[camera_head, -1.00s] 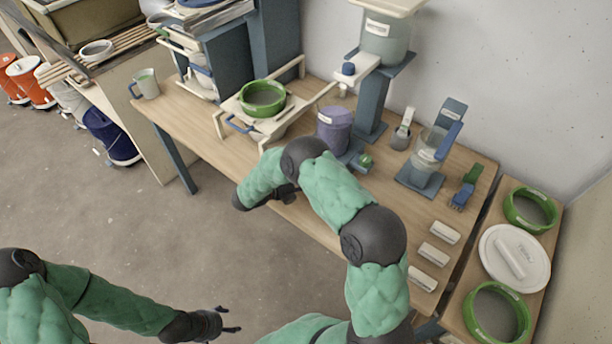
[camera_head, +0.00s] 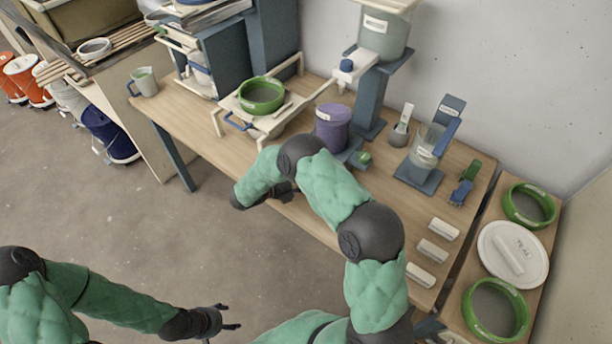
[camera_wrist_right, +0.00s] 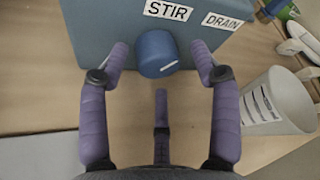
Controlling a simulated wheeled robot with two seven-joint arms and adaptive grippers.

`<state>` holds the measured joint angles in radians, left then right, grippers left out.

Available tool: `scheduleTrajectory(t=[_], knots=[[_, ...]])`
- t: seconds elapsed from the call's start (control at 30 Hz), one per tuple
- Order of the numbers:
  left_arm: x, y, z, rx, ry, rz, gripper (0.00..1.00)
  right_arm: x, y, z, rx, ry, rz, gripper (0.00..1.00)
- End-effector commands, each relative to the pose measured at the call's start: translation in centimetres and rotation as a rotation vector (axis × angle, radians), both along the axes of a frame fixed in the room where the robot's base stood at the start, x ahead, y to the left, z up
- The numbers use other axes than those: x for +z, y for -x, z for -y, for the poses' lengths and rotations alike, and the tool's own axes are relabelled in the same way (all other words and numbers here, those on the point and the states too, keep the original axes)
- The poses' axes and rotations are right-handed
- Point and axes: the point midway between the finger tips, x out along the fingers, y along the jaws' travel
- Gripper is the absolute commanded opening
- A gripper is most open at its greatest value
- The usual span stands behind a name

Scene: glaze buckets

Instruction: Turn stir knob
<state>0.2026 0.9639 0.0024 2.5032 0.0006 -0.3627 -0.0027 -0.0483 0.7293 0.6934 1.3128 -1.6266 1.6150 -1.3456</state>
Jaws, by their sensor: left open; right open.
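The stir knob (camera_wrist_right: 157,53) is a blue round knob with a white mark, on the grey-blue box (camera_wrist_right: 105,35) under a white STIR label (camera_wrist_right: 168,9). In the right wrist view my right gripper (camera_wrist_right: 160,50) is open, with one purple finger on each side of the knob. Gaps show between the fingers and the knob; contact is not visible. In the head view the knob is not discernible, and my right arm covers part of the table front. My left gripper (camera_head: 226,318) is open and empty over the floor, away from the table.
A DRAIN label (camera_wrist_right: 222,21) sits right of STIR. A pale labelled container (camera_wrist_right: 272,104) stands close to the right finger. White labelled blocks (camera_head: 432,250) lie at the front right.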

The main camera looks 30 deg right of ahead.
Motion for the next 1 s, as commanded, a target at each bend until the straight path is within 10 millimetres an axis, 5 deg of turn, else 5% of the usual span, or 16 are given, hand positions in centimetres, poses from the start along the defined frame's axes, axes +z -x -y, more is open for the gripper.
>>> scheduleTrajectory(t=[0.53,1.0], knots=[[0.0,0.0,0.0,0.000,0.000,0.000,0.64,2.6,0.9,-9.2,0.003,-0.001,-0.002,0.63],[0.0,0.0,0.0,0.000,0.000,0.000,0.64,3.0,1.2,-10.9,-0.001,0.000,-0.004,0.63]])
